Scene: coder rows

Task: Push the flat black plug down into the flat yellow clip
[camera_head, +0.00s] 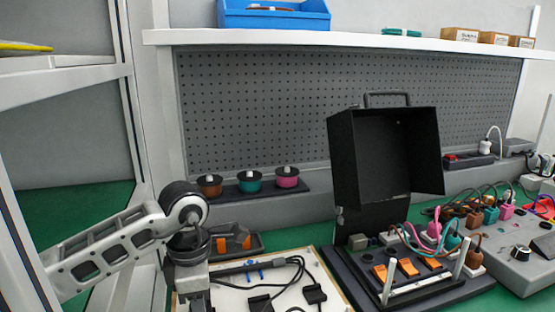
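Two flat black plugs with cables lie on the white board (230,290) at the bottom: one plug (314,293) near its right edge and another plug (260,303) cut by the lower picture edge. I cannot tell which of them the task means. I cannot make out a flat yellow clip on the board; its lower part is out of frame. My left arm comes in from the left and bends straight down at the board's left edge; its gripper is below the picture. My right arm and gripper are not in view.
An open black case (385,150) with orange switches (408,267) and coloured cables stands right of the board. A grey control box (525,262) is at far right.

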